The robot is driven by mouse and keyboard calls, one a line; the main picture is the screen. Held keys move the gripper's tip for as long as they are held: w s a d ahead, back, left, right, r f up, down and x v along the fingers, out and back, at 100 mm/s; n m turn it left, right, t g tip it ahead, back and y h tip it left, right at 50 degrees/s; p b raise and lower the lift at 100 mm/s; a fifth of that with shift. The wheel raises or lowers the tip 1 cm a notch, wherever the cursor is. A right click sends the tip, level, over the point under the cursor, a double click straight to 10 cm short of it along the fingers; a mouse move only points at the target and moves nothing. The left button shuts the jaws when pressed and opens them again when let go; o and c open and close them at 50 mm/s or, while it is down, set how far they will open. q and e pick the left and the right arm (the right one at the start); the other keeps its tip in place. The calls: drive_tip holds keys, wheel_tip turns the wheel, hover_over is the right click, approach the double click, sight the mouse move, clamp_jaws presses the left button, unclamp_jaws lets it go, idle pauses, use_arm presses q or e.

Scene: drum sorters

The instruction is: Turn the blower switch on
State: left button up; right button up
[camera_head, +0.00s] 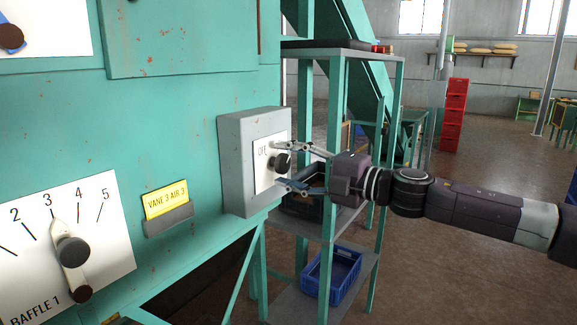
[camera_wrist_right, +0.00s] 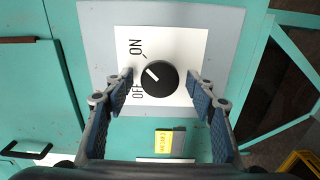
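The blower switch is a round black knob (camera_wrist_right: 157,77) on a white plate (camera_wrist_right: 185,55) marked ON and OFF. The plate is on a grey box (camera_head: 243,165) fixed to the green machine. In the right wrist view the knob's white pointer line slants up and left, between the two words. My right gripper (camera_head: 281,166) is open in front of the plate, its fingers on either side of the knob. In the right wrist view gaps show between the fingers and the knob. In the head view the knob (camera_head: 281,162) shows between the fingertips. My left gripper is not in view.
A baffle dial (camera_head: 72,250) with a lever and a yellow label (camera_head: 165,199) are on the green machine at left. A green shelf rack (camera_head: 335,130) with a blue crate (camera_head: 335,275) stands close behind my right gripper. Red crates (camera_head: 454,115) are stacked farther back.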

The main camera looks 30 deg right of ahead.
drive_tip(key=shift+s+d+r, duration=0.1)
drive_tip(key=shift+s+d, duration=0.1)
drive_tip(key=shift+s, duration=0.1)
drive_tip(key=shift+s+d, duration=0.15)
drive_tip(key=shift+s, duration=0.25)
drive_tip(key=v, duration=1)
drive_tip(key=shift+s, duration=0.25)
